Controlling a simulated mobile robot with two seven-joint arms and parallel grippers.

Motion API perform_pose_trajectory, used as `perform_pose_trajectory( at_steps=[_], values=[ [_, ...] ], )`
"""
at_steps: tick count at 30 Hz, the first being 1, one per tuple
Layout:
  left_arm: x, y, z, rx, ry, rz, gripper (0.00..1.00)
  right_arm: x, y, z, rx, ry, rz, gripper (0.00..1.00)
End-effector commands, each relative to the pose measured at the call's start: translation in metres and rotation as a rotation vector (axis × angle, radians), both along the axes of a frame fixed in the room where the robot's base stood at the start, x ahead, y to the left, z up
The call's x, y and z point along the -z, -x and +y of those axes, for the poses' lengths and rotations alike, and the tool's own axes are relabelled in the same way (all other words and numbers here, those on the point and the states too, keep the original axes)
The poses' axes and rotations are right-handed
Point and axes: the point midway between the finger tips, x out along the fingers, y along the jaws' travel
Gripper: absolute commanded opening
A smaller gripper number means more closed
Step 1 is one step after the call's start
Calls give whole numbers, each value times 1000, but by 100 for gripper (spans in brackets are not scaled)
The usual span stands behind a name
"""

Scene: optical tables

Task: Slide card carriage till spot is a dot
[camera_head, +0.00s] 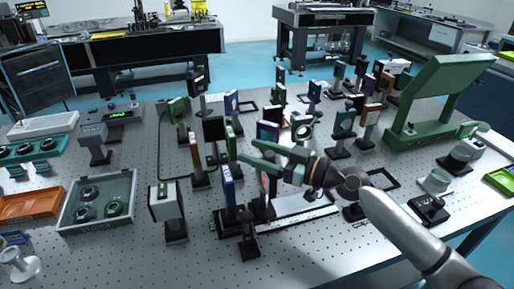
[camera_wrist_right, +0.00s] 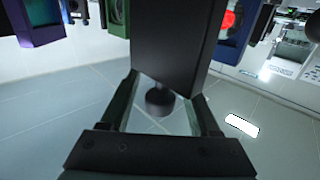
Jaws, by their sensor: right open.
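My right gripper (camera_head: 247,151) reaches in from the right above the middle of the table, its two green fingers apart. In the right wrist view, the open fingers (camera_wrist_right: 165,92) stand on either side of a dark upright plate (camera_wrist_right: 175,40) with a round black knob (camera_wrist_right: 160,101) at its lower end; it may be the card carriage. I cannot tell whether they touch it. Below the gripper in the head view, a small red spot (camera_head: 265,183) shows near a dark upright card. A red patch (camera_wrist_right: 230,19) also shows in a blue frame in the wrist view. My left gripper is not in view.
A pale rail with a scale (camera_head: 303,213) lies under my right arm. A blue-framed post mount (camera_head: 228,186) stands just left of the gripper, and a white box on a post (camera_head: 165,203) farther left. Several mounts crowd behind. The front of the table (camera_head: 285,262) is clear.

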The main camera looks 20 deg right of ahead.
Motion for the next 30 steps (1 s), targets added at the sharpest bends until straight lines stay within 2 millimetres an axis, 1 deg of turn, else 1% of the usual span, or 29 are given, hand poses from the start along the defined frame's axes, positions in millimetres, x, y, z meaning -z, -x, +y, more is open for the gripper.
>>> perform_pose_trajectory(
  at_steps=[7,23,24,30],
  values=[
    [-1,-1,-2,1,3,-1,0,0,0,0,0,1,-1,61],
    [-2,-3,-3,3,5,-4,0,0,0,0,0,0,0,2],
    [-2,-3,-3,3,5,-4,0,0,0,0,0,0,0,0],
    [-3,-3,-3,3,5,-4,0,0,0,0,0,0,0,0]
  ],
)
